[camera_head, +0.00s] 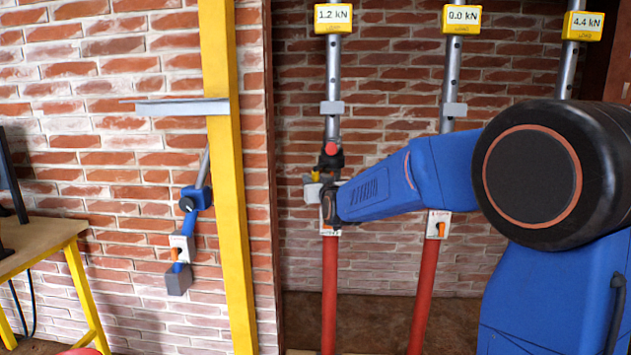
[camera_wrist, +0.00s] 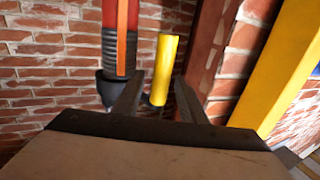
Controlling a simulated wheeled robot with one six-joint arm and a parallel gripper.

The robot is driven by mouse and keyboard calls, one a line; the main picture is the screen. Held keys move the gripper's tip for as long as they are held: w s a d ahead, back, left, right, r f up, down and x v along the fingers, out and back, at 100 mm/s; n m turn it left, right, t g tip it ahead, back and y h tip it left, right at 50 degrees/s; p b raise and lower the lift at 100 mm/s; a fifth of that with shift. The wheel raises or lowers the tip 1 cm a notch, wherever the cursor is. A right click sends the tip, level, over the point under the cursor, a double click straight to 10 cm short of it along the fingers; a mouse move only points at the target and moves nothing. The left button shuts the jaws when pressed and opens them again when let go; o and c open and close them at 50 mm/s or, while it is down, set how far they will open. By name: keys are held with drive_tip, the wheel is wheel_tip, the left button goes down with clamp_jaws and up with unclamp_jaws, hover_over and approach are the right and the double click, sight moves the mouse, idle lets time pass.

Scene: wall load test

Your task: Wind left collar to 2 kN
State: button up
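The left prop has a red lower tube (camera_head: 329,290) and a grey upper tube, with a yellow display (camera_head: 333,18) reading 1.2 kN. Its dark collar (camera_head: 331,158) is partly hidden by my gripper (camera_head: 322,184). In the wrist view, the prop shows a red tube (camera_wrist: 109,15) with an orange strip, a ribbed black section and a dark collar with a yellow handle (camera_wrist: 165,62). My gripper (camera_wrist: 159,88) is open, its fingers on either side of the handle's end, with visible gaps. Contact cannot be told.
A middle prop (camera_head: 420,290) reads 0.0 kN; a right display (camera_head: 583,25) reads 4.4 kN. A yellow post (camera_head: 228,200) with a grey bracket stands left of the left prop. A workbench (camera_head: 40,245) stands far left. Brick wall lies behind.

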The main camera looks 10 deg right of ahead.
drive_tip(key=shift+w, duration=0.1)
drive_tip(key=shift+c, duration=0.7)
clamp_jaws()
drive_tip(key=shift+s+d, duration=0.8)
drive_tip(key=shift+d, duration=0.2)
drive_tip(key=shift+o, duration=0.7)
unclamp_jaws()
drive_tip(key=s, duration=1.7)
drive_tip(key=shift+s+d, duration=0.15)
drive_tip(key=shift+d, duration=0.2)
